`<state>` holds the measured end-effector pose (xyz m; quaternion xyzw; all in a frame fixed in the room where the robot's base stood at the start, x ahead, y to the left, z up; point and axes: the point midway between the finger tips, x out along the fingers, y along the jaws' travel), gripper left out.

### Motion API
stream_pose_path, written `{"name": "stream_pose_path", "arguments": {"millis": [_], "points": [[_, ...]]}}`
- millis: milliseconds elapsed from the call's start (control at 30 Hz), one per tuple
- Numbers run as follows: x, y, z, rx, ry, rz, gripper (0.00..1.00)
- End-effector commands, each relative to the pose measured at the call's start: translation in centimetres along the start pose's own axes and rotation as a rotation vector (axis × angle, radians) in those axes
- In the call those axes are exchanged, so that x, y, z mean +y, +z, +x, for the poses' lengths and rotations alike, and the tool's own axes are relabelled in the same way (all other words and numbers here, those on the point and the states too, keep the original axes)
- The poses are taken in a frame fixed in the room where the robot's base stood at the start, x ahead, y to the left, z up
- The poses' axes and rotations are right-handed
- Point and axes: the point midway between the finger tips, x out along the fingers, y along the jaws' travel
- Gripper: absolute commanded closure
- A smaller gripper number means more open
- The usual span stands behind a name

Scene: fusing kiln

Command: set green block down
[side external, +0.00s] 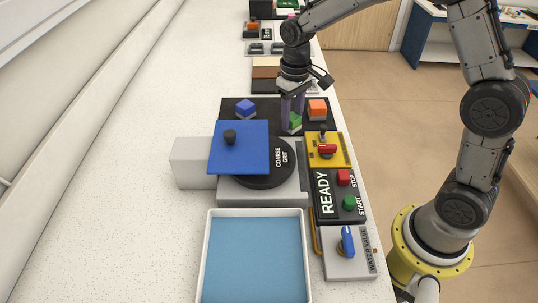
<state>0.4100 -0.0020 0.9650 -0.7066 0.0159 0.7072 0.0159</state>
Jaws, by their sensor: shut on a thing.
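The green block (295,121) is at the black tray (270,108), between a blue block (245,107) on the left and an orange block (318,108) on the right. My gripper (292,112) points down and is shut on the green block. The fingers cover part of the block's upper side. I cannot tell whether the block's underside touches the tray.
A grinder with a blue lid (238,150) and a black "COARSE GRIT" disc (278,165) stands in front of the tray. A yellow switch box (328,160), a READY panel (340,195) and a water valve (350,265) line the right edge. A blue-bottomed basin (255,260) is nearest.

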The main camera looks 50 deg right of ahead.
Motion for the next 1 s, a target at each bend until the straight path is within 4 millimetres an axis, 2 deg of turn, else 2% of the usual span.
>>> {"name": "stream_pose_path", "arguments": {"millis": [133, 300, 433, 567, 667, 733, 1000], "points": [[1.0, 1.1, -3.3, 0.010, -0.001, 0.181, 1.00], [2.3, 3.5, -7.4, 0.009, -0.002, 0.459, 1.00], [3.0, 5.1, -9.7, 0.006, -0.002, 0.624, 1.00], [3.3, 6.0, -10.8, 0.002, -0.001, 0.718, 1.00], [3.5, 5.3, -10.6, -0.001, 0.000, 0.743, 1.00], [3.5, 4.2, -10.1, -0.003, 0.000, 0.746, 1.00], [3.8, -1.9, -7.3, -0.001, 0.000, 0.743, 1.00]]}}
